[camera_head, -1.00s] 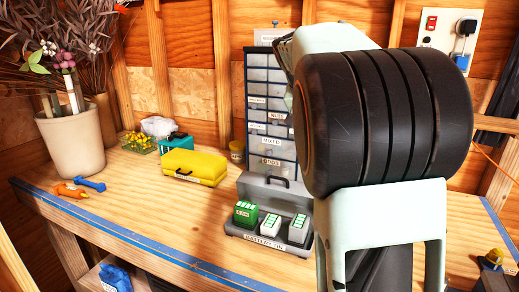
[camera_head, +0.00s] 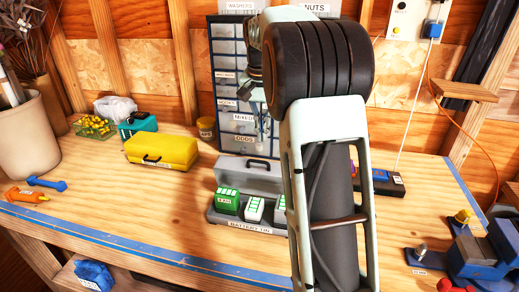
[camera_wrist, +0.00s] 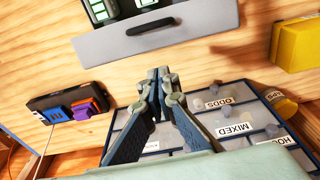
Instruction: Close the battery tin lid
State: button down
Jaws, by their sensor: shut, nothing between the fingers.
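The grey battery tin (camera_head: 248,231) stands on the workbench with its lid (camera_head: 236,176) up at the back, a dark handle near the lid's top edge. A green battery (camera_head: 227,203) and pale ones (camera_head: 254,208) sit in it; my arm hides its right part. In the wrist view the lid (camera_wrist: 105,47) and its handle (camera_wrist: 150,27) lie just beyond my gripper. My gripper (camera_wrist: 160,72) is shut and empty, apart from the lid. In the head view it shows partly, behind the tin in front of the drawer cabinet.
The drawer cabinet (camera_head: 228,95) stands behind the tin. A yellow case (camera_head: 162,150) is to the left. A dark power strip (camera_head: 384,182) is to the right and a blue vise (camera_head: 480,255) at front right.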

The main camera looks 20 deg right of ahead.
aim_at(260, 166)
jog(key=shift+s+a+f, duration=0.3)
jog(key=shift+s+f, duration=0.15)
jog(key=shift+f, duration=0.15)
jog(key=shift+s+a+f, duration=0.35)
jog(key=shift+s+f, duration=0.15)
jog(key=shift+f, duration=0.1)
jog(key=shift+s+a+f, duration=0.3)
jog(key=shift+s+f, duration=0.15)
jog(key=shift+f, duration=0.15)
jog(key=shift+f, duration=0.1)
jog(key=shift+s+a+f+b, duration=0.1)
jog(key=shift+s+a+b, duration=0.15)
jog(key=shift+b, duration=0.45)
jog(key=shift+s+t+b, duration=0.15)
jog(key=shift+t+b, duration=0.15)
jog(key=shift+b, duration=0.05)
